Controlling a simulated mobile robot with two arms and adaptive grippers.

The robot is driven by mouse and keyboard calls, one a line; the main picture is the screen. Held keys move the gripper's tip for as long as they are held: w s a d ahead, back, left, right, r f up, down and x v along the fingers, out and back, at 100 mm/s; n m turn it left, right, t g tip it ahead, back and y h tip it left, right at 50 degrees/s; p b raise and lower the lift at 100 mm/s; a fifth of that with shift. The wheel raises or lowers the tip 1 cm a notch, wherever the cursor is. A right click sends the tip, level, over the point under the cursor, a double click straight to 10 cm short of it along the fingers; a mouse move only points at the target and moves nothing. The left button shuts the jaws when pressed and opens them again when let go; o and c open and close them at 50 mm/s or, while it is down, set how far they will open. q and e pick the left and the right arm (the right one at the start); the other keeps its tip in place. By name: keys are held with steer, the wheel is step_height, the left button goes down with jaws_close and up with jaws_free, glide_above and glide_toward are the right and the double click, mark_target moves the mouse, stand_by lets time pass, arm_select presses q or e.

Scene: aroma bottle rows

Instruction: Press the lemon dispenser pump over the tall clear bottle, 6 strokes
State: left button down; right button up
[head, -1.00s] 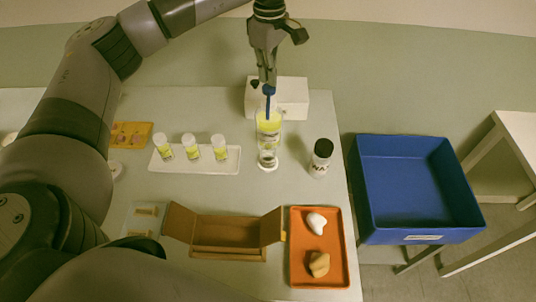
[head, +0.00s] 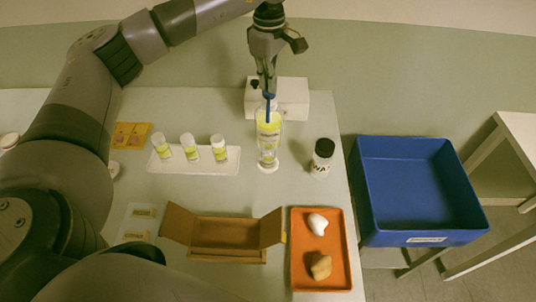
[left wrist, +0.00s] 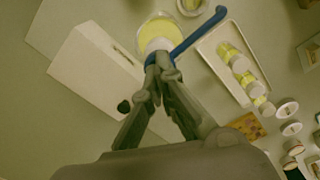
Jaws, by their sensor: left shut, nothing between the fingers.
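The lemon dispenser (head: 268,124) shows yellow liquid and a blue pump with a long spout (left wrist: 198,34) in the left wrist view. The tall clear bottle (head: 268,158) stands in front of it, overlapping it in the head view; its rim (left wrist: 191,5) is partly cut off near the spout's end in the left wrist view. My left gripper (head: 268,92) is shut and empty, pointing down, with its fingertips at the top of the blue pump. The fingertips (left wrist: 158,66) hide part of the pump head. My right gripper is not in view.
A white box (head: 290,98) stands behind the dispenser. A black-capped bottle (head: 322,158) is to the right. A white tray (head: 160,168) with three small bottles is to the left. An open brown box (head: 225,232), orange tray (head: 298,278) and blue bin (head: 420,185) lie nearer or rightward.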

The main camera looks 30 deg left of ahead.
arm_select(q)
steer(key=shift+f, duration=0.1)
steer(key=shift+r+p, duration=1.2)
steer(key=shift+r, duration=0.5)
steer(key=shift+f, duration=0.1)
steer(key=shift+f+b, duration=1.05)
steer(key=shift+f, duration=0.6)
steer(key=shift+r+p, duration=1.2)
steer(key=shift+r, duration=0.55)
